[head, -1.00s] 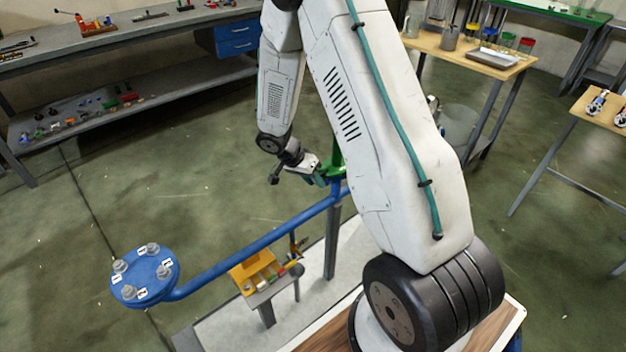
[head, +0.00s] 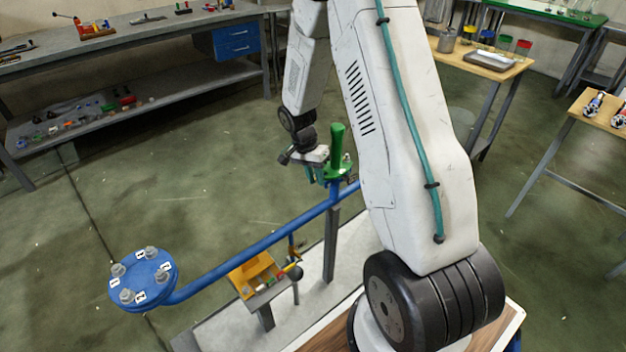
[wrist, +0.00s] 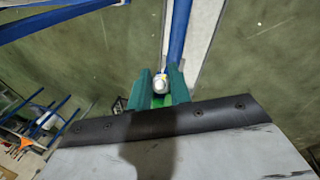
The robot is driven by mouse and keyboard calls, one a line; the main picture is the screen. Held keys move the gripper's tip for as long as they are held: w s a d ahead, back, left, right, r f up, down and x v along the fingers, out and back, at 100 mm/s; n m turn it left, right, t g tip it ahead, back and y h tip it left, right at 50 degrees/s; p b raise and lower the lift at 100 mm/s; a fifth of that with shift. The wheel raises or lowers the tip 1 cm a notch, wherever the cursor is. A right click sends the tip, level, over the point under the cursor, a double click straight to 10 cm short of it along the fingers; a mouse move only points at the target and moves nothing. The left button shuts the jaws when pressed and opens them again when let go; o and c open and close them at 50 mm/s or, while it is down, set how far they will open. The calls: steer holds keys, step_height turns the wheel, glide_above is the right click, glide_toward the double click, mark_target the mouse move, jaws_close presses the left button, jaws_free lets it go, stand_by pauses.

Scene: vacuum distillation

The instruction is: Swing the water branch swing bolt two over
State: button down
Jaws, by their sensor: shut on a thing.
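The green fitting (head: 342,171) with an upright green post (head: 337,143) sits at the far upper end of the blue pipe (head: 262,243). My gripper (head: 317,176) is at the left side of this fitting. In the wrist view, its two teal fingers (wrist: 160,80) are close around a small silver bolt head (wrist: 160,86), taken as the swing bolt. A bit of green shows beneath it. The bolt's shank and whether it is upright or tilted are hidden. Another small bolt (head: 347,158) shows on the fitting's right side.
A blue round flange (head: 140,280) with several numbered bolts is at the pipe's lower left end. A yellow bin (head: 255,275) stands below the pipe. A grey bench (head: 150,95) is at the upper left. Open floor lies between.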

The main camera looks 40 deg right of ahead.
steer(key=shift+d+r+y, duration=0.1)
steer(key=shift+d+y, duration=0.05)
steer(key=shift+y, duration=0.15)
steer(key=c, duration=1.6)
jaws_free()
steer(key=shift+v, duration=3.95)
steer(key=shift+o, duration=0.3)
steer(key=shift+r, duration=0.1)
